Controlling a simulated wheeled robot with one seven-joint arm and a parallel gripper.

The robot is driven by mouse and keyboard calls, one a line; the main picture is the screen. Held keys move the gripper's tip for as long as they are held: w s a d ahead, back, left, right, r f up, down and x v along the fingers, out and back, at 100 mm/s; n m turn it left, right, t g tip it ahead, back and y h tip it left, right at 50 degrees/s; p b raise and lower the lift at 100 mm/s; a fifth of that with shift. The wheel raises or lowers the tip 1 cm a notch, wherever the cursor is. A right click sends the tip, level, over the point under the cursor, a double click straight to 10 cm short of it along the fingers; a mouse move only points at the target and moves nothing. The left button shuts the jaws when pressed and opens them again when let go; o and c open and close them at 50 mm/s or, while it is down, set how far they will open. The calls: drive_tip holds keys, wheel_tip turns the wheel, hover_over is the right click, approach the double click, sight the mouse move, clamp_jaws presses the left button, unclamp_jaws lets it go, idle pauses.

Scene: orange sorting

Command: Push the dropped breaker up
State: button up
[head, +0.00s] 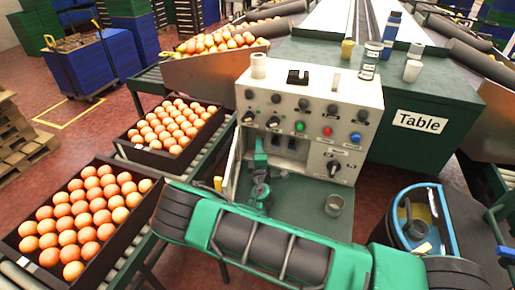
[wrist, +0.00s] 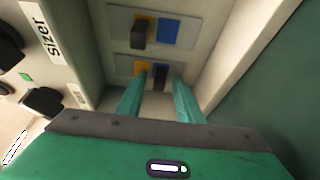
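Two breakers sit side by side in a recess of the white control panel (head: 310,108). In the wrist view, the farther breaker (wrist: 168,32) has its dark lever over the orange side. The nearer breaker (wrist: 141,67) has its dark lever (wrist: 160,77) toward the blue side, so the two levers stand at opposite ends. My gripper (wrist: 161,82) has its teal fingers apart, with the nearer lever showing between their tips. Whether the fingers touch the lever or the plate I cannot tell. In the head view, my gripper (head: 261,150) reaches into the recess and partly hides it.
Knobs and coloured buttons (head: 299,126) line the panel face above the recess. Black knobs (wrist: 42,101) stand close left in the wrist view. A metal cup (head: 334,204) is on the green ledge. Crates of oranges (head: 112,237) stand left; a blue-rimmed bin (head: 449,222) stands right.

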clamp_jaws()
drive_tip(key=shift+r, duration=1.8)
unclamp_jaws()
drive_tip(key=shift+s, duration=0.1)
drive_tip(key=s, duration=1)
drive_tip(key=shift+s, duration=0.25)
